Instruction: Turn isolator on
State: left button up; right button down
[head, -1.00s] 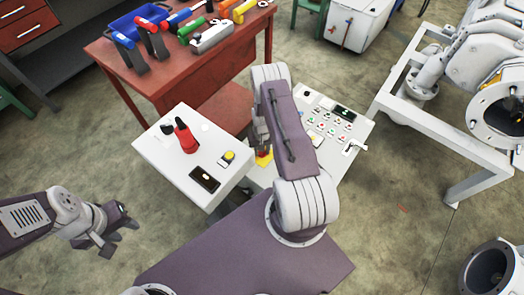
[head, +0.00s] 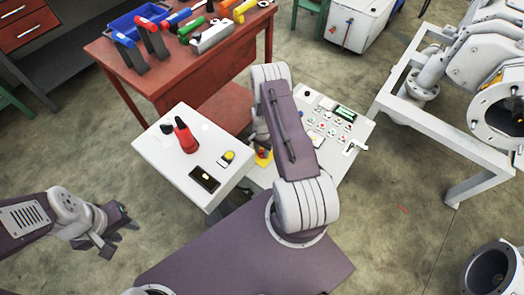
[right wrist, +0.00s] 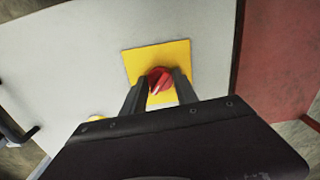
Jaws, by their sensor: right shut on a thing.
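The isolator is a red rotary knob (right wrist: 160,78) on a square yellow plate (right wrist: 158,57), set in a pale panel. In the head view the yellow plate (head: 264,162) shows just left of my right arm, with the red knob on it. My right gripper (right wrist: 158,87) is shut on the knob, one finger on each side. A white mark shows on the knob between the fingers. In the head view my right arm hides most of that gripper. My left gripper (head: 108,238) is open and empty over the floor at lower left.
The control panel (head: 340,157) carries several buttons and a lit green display (head: 345,112). A white box (head: 160,151) with a red lever (head: 185,138) stands to its left. A red tool table (head: 170,85) is behind, a white machine frame (head: 410,122) at right.

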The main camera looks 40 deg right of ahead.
aim_at(262, 151)
jog(key=shift+m, duration=0.5)
jog(key=c, duration=0.9)
grip_release()
jog(key=shift+c, duration=0.2)
notch_tip(262, 151, up, 9)
jog(key=shift+r+p, duration=0.1)
jog(key=shift+p, duration=1)
